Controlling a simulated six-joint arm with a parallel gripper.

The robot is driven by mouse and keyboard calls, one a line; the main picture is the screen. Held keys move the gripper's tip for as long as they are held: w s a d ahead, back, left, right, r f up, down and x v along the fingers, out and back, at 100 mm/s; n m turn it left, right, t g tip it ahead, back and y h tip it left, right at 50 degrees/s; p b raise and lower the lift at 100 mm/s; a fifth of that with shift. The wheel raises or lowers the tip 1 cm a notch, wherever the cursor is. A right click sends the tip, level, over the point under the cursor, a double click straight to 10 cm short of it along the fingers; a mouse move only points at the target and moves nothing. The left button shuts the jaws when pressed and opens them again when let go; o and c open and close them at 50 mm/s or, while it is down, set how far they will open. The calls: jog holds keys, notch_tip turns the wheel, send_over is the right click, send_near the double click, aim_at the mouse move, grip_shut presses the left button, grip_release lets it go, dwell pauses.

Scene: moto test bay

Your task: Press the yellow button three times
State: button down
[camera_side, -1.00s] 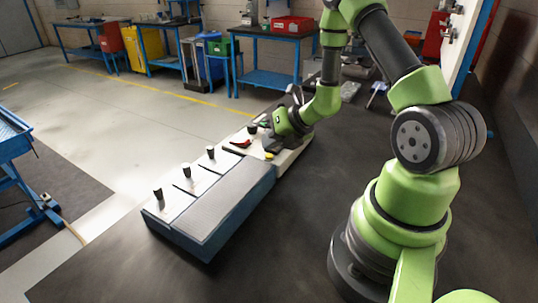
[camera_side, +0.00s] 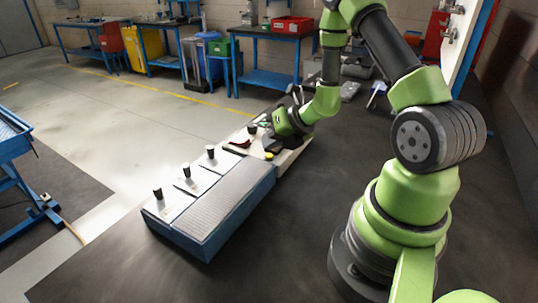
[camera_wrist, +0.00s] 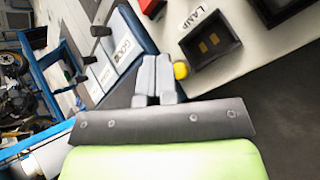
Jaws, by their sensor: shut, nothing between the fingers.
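The yellow button (camera_side: 269,156) is a small round cap on the light panel, low beside my gripper in the side view. In the wrist view the yellow button (camera_wrist: 181,70) shows just right of the fingertips. My gripper (camera_wrist: 157,62) is shut and empty, its two grey fingers together. In the side view my gripper is over the far part of the panel, close to the button, its fingertips hard to make out. I cannot tell whether the fingers touch the button.
A dark box (camera_wrist: 213,46) labelled LAMP sits right of the button in the wrist view. A red part (camera_side: 240,144) lies on the panel to the left. Several black knobs (camera_side: 186,170) stand along the panel, beside a grey ribbed surface (camera_side: 222,205). Dark floor at right is open.

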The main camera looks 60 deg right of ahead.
aim_at(271, 154)
jog(key=shift+f, duration=0.1)
jog(key=shift+f, duration=0.3)
jog(key=shift+f, duration=0.4)
dwell(0.5)
jog(key=shift+r, duration=0.85)
jog(key=shift+r, duration=2.5)
jog(key=shift+r, duration=0.1)
dwell(0.7)
